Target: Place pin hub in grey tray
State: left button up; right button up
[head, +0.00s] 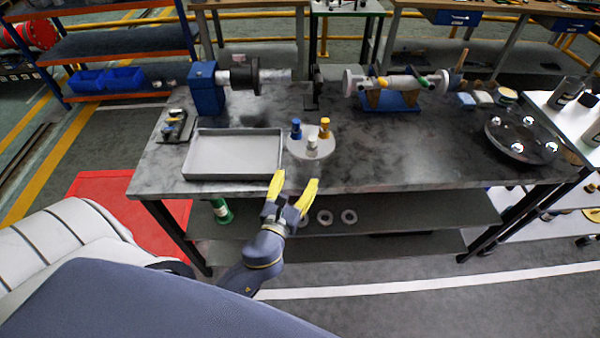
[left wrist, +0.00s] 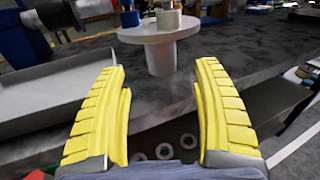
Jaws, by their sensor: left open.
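The grey tray (head: 235,155) lies empty on the table's left part, and its edge also shows at the left of the left wrist view (left wrist: 50,92). A round pale stand (head: 296,151) is just right of it. I cannot tell for sure which is the pin hub. My left gripper (head: 295,181) is open and empty at the table's front edge, in front of the stand. In the left wrist view the stand (left wrist: 160,58) shows between and beyond the fingers.
A blue vise-like fixture (head: 206,88) with a shaft stands behind the tray. A small dark tray of parts (head: 174,127) is left of it. A shaft assembly on a blue base (head: 388,101) and a round dark plate (head: 520,140) are to the right. The table's front middle is clear.

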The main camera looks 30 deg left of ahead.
pick_arm(q)
jog(key=shift+s, duration=0.2)
jog(key=shift+c, duration=1)
